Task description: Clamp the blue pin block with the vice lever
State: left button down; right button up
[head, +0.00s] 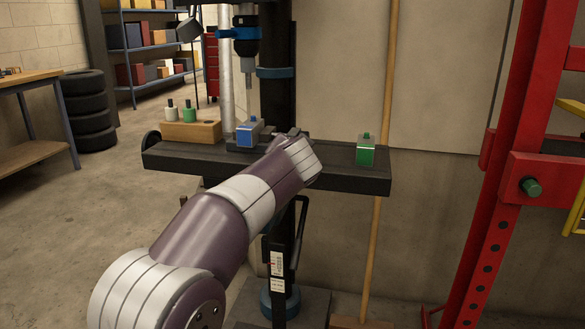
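The blue pin block (248,133), with a small pin on top, sits upright near the middle of the dark drill-press table (335,177). Dark parts, seemingly the vice, lie under it and to its right; my arm hides much of them. The vice lever cannot be made out clearly. My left arm reaches in from the lower left, and its wrist ends just right of the blue block. Its gripper (288,134) is mostly hidden behind the wrist, so its fingers and any hold cannot be made out. My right gripper is not in view.
The drill chuck (249,73) hangs above the blue block. A wooden block (190,132) with white and green pins stands at the table's left. A green block (366,149) stands at its right end. A red frame (500,165) rises further right.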

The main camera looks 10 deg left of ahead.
pick_arm(q)
jog(key=shift+r, duration=0.1)
jog(key=c, duration=1.1)
grip_release()
jog(key=shift+d, duration=0.1)
jog(key=shift+o, duration=0.2)
